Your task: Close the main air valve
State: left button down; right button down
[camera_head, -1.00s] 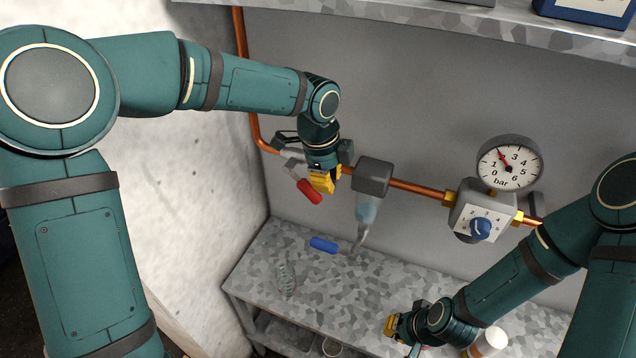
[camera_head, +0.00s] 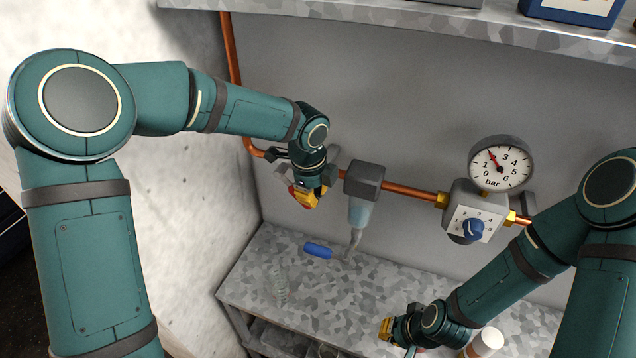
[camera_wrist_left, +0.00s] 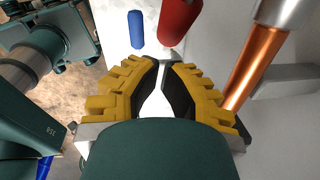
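The main air valve has a red handle (camera_head: 297,197) on the copper pipe at the left of the wall, and most of it is hidden by my left gripper in the head view. My left gripper (camera_head: 306,202) is right at the handle. In the left wrist view the red handle (camera_wrist_left: 180,18) lies just beyond the fingertips, not between them. The yellow fingers of this gripper (camera_wrist_left: 161,70) stand slightly apart with a narrow empty gap. My right gripper (camera_head: 384,328) is low over the bench, and its finger opening cannot be made out.
The copper pipe (camera_head: 410,190) runs right to a regulator with a blue knob (camera_head: 473,230) and a pressure gauge (camera_head: 501,165). A grey block with a hanging bowl (camera_head: 359,211) is close right of my left gripper. A blue cylinder (camera_head: 318,250) lies on the bench (camera_head: 345,287).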

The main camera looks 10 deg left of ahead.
pick_arm(q)
jog(key=shift+w+a+f, duration=0.3)
jog(key=shift+a+f, duration=0.3)
pick_arm(e)
jog(key=shift+r, duration=0.1)
pick_arm(q)
jog(key=shift+f+y+b, duration=0.3)
jog(key=shift+y+b, duration=0.1)
pick_arm(e)
jog(key=shift+f, duration=0.5)
